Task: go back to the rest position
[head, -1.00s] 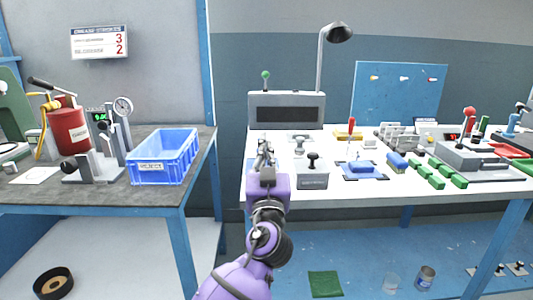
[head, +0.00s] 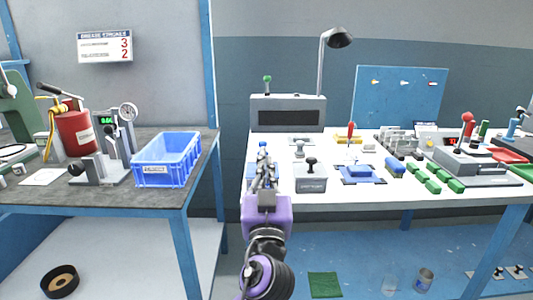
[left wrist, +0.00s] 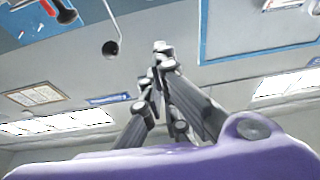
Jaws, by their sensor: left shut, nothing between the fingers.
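My left gripper (head: 263,162) is in the head view, in front of the left end of the white bench (head: 330,196). Its purple arm comes up from the bottom of the picture. The fingers are together with nothing between them. In the left wrist view the fingers (left wrist: 162,60) also meet at the tips, pointing up against the wall and ceiling lights. I cannot tell whether the gripper touches anything on the bench in the head view. My right gripper is not in view.
A grey block with a black knob (head: 311,176) stands just right of the gripper. A blue crate (head: 166,174) is on the dark left table (head: 150,197). A grey machine (head: 288,112) and a lamp (head: 340,39) stand behind. A gap lies between the tables.

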